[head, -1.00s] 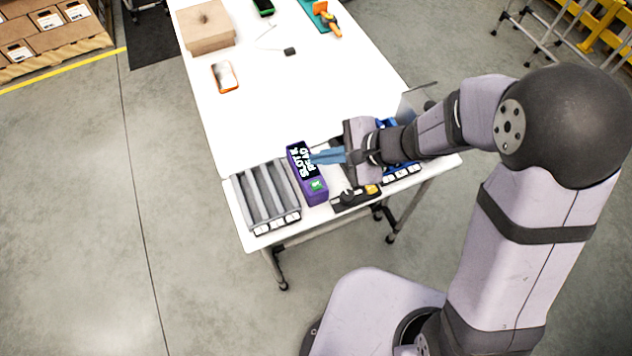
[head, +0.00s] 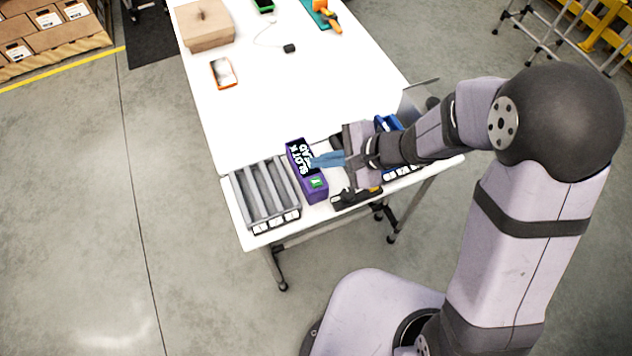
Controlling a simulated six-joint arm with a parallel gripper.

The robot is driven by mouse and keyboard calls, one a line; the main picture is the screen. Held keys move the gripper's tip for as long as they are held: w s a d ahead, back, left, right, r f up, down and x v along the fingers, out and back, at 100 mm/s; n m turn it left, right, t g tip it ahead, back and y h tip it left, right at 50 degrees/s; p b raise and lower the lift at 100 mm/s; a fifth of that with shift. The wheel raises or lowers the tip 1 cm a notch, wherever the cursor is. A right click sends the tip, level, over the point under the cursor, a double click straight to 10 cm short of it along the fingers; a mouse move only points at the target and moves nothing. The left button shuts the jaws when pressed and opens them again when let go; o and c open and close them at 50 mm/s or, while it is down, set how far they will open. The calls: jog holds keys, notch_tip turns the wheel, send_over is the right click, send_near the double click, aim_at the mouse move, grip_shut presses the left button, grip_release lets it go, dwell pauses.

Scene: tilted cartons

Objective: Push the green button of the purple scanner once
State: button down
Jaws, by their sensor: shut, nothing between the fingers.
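The purple scanner (head: 311,195) stands on the white table near its front edge. Its dark screen (head: 299,157) shows large white letters, partly covered by my gripper. The green button (head: 317,182) is on the top face toward the front end and is in clear view. My gripper (head: 314,161) has blue fingers that are shut and empty. The fingertips are over the right side of the screen, behind the button in the picture. I cannot tell whether they touch the scanner.
A grey slotted tray (head: 263,196) stands close to the scanner's left. A black device (head: 352,199) and a blue bin (head: 388,123) are to the right, partly hidden by my arm. A cardboard box (head: 205,27) and an orange-rimmed case (head: 223,73) are at the back. The table's middle (head: 290,95) is mostly clear.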

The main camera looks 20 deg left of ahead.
aim_at(321, 183)
notch_tip(321, 183, down, 4)
jog(key=shift+r+b, duration=0.1)
jog(key=shift+b, duration=1.05)
jog(key=shift+f+b, duration=1)
jog(key=shift+b, duration=0.1)
jog(key=shift+f+b, duration=0.85)
jog(key=shift+b, duration=0.4)
dwell(1.0)
jog(key=shift+r, duration=0.15)
jog(key=shift+r+p, duration=0.65)
jog(key=shift+r, duration=0.1)
jog(key=shift+r+p, duration=1.9)
jog(key=shift+r, duration=0.65)
jog(key=shift+f, duration=0.1)
